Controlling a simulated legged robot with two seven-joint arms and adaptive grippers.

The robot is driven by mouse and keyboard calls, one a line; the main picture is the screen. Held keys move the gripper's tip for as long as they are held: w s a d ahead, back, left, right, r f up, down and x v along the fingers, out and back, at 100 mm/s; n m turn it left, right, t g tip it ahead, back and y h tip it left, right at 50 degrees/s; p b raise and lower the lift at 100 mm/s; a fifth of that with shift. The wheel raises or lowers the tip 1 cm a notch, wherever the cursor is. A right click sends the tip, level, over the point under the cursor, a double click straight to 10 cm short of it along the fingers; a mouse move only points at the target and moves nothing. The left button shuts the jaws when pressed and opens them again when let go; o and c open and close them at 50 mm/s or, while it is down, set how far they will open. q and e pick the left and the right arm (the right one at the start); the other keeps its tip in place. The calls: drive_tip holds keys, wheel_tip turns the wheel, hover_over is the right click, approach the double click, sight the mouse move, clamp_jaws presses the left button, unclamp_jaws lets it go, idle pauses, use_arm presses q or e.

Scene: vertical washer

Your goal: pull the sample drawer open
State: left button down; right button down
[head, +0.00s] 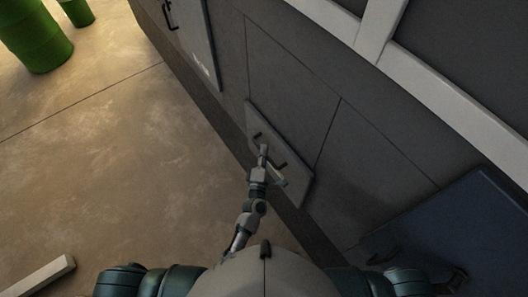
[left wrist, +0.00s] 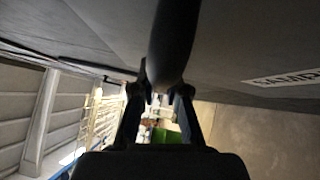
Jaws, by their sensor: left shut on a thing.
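The sample drawer shows in the head view as a pale grey front panel (head: 296,185) low on the grey machine wall, with a dark handle (head: 280,165). My left gripper (head: 263,150) is at that handle, its arm reaching up from below. In the left wrist view the dark handle bar (left wrist: 175,40) runs between the two fingers of my left gripper (left wrist: 163,88), which is shut on it. A white label (left wrist: 285,78) with the letters "SAMP" is on the panel at the right. I cannot tell whether the drawer stands out from the wall. My right gripper cannot be made out.
Open concrete floor (head: 120,150) lies to the left. Green barrels (head: 38,35) stand at the far upper left. A pale beam (head: 38,278) lies at the lower left. A dark blue panel (head: 465,225) is at the lower right, close to my right side.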

use_arm(q)
drive_tip(key=shift+a+f, duration=0.1)
drive_tip(key=shift+f, duration=0.05)
drive_tip(key=s+a+p, duration=0.2)
drive_tip(key=s+a, duration=1.2)
drive_tip(key=a, duration=0.5)
drive_tip(key=shift+s, duration=0.15)
drive_tip(key=shift+a+f, duration=0.1)
drive_tip(key=shift+f, duration=0.05)
drive_tip(key=c, duration=1.3)
unclamp_jaws()
drive_tip(key=shift+o, duration=0.6)
drive_tip(key=v, duration=1.1)
drive_tip(key=shift+s, duration=0.4)
drive_tip(key=shift+a, duration=0.1)
